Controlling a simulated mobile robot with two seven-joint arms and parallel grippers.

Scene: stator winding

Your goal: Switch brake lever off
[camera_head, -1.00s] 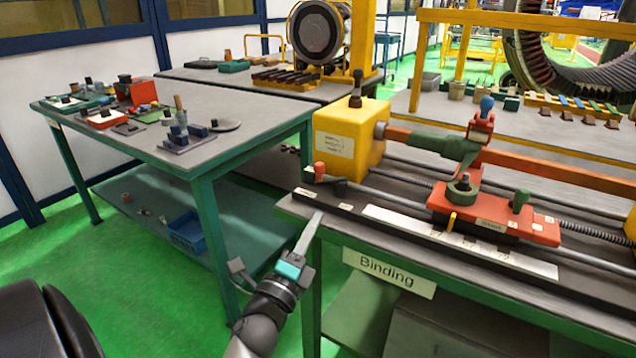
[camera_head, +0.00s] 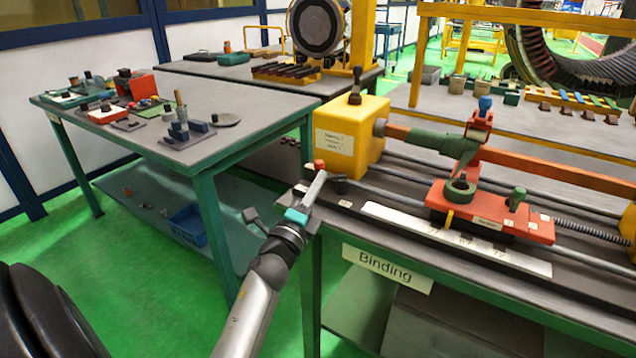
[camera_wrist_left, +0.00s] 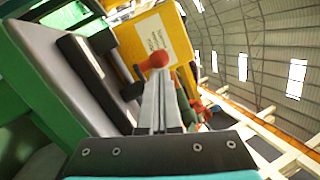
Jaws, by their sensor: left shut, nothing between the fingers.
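A small lever with a red ball knob (camera_head: 319,164) stands on the front left corner of the binding machine, below the yellow box (camera_head: 349,137). Its red knob (camera_wrist_left: 157,61) also shows in the left wrist view, just past my fingertips. My left gripper (camera_head: 319,176) is shut and empty, with its tips at the red knob; I cannot tell whether they touch it. In the left wrist view the closed fingers (camera_wrist_left: 159,82) hide the lever's lower part. A second lever with a black knob (camera_head: 355,87) stands upright on top of the yellow box. My right gripper is out of view.
A black knob (camera_head: 340,186) sits just right of the red one. A red carriage (camera_head: 490,215) with a green handle rides on the machine's rails. The bench with the Binding sign (camera_head: 387,269) lies beneath. A green-framed table (camera_head: 235,136) with parts stands at left.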

